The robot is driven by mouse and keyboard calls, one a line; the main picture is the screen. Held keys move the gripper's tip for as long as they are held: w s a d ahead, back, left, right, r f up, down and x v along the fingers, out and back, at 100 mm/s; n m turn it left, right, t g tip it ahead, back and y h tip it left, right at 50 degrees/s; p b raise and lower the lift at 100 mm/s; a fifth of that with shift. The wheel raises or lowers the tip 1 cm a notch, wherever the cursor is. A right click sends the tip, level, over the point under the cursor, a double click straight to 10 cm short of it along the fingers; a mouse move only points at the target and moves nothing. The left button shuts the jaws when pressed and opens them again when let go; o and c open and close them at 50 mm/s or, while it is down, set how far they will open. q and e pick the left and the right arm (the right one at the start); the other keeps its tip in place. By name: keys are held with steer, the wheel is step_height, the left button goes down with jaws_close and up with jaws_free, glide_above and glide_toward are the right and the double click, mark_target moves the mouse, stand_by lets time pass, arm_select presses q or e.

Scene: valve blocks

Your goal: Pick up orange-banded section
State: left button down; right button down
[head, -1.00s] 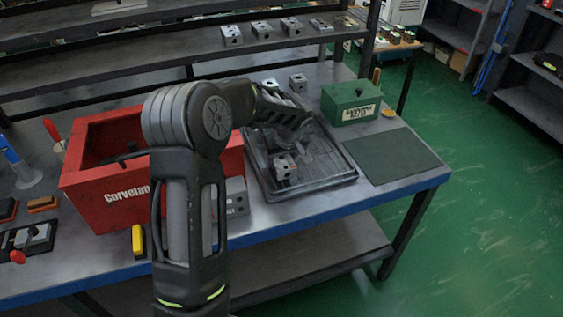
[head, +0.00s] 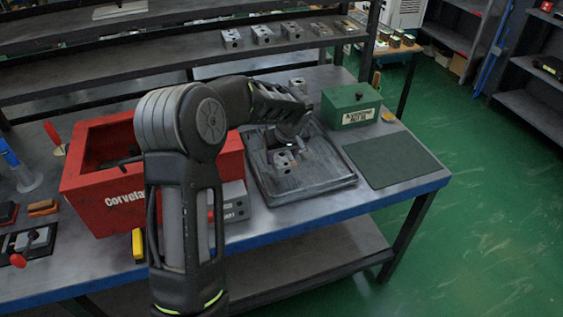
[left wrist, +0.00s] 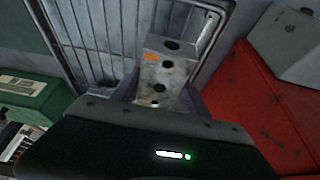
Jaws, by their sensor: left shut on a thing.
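The orange-banded section is a grey metal block with dark holes (left wrist: 172,68) and an orange patch on its side. It sits between the fingers of my left gripper (left wrist: 165,98), which is shut on it. In the head view the block (head: 285,160) shows just below my left gripper (head: 285,146), over the dark tray (head: 318,187). I cannot tell for sure whether it is clear of the tray floor. My left forearm hides part of the tray's far side. My right gripper is not in view.
A red bin (head: 100,205) stands left of the tray, with a grey block (head: 235,200) beside it. A green box (head: 351,105) and a flat green mat (head: 392,158) lie to the right. Another block (head: 298,84) stands behind. Several blocks line the shelf (head: 200,50).

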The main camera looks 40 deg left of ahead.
mark_target(282, 154)
arm_select(q)
step_height(282, 154, up, 8)
steer(key=shift+f+b, duration=0.25)
steer(key=shift+b, duration=0.1)
stand_by(0.4)
